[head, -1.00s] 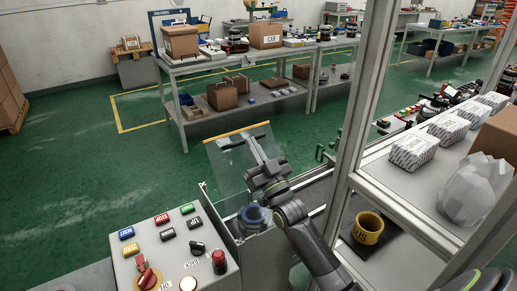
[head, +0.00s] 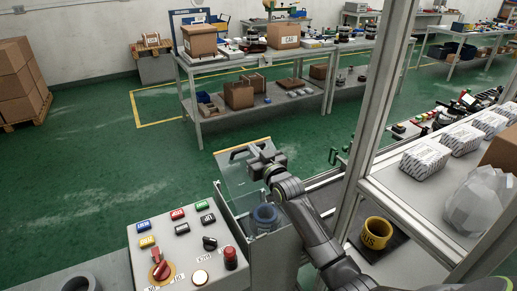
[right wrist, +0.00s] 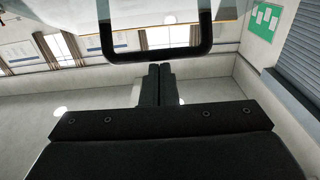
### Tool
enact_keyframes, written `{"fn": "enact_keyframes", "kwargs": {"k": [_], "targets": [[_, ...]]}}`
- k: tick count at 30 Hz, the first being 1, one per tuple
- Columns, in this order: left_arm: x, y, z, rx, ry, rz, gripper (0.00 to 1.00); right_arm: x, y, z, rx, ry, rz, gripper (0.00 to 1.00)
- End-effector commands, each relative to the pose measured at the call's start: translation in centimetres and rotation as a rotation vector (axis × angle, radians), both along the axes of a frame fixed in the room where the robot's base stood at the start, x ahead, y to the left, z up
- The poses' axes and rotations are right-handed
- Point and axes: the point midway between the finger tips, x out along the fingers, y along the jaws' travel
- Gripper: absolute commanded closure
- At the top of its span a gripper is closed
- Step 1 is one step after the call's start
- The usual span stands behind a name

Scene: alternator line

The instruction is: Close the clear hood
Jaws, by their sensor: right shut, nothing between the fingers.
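The clear hood (head: 236,178) stands raised and tilted above the metal station in the head view. It has a yellow-orange top edge (head: 242,145) and a dark handle. My right gripper (head: 262,158) is at the hood's upper part, by the handle, shut and empty. In the right wrist view its closed fingers (right wrist: 155,84) lie just below the dark handle bar (right wrist: 158,55); whether they touch it I cannot tell. A dark blue round part (head: 266,215) sits inside the station, seen partly through the hood. My left gripper is not in view.
A control panel (head: 150,219) with coloured buttons and a red knob stands left of the station. A metal frame post (head: 378,95) rises on the right, close to my right arm. A yellow cup (head: 377,232) stands beyond my arm. Green floor left of the hood is clear.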

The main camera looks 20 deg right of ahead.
Motion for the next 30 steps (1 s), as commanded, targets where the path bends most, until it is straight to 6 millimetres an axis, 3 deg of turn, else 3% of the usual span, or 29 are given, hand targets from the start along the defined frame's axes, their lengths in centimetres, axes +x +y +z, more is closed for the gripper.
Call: {"fn": "enact_keyframes", "kwargs": {"k": [12, 22, 30], "targets": [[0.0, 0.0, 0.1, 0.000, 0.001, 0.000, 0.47, 4.8, 0.3, -4.9, -0.019, 0.253, 0.000, 1.00], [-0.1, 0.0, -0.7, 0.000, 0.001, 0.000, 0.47, 6.4, 0.3, -8.9, -0.042, 0.536, 0.000, 1.00], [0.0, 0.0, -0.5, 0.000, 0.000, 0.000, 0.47, 6.4, 0.4, -8.7, -0.042, 0.527, 0.000, 1.00]]}}
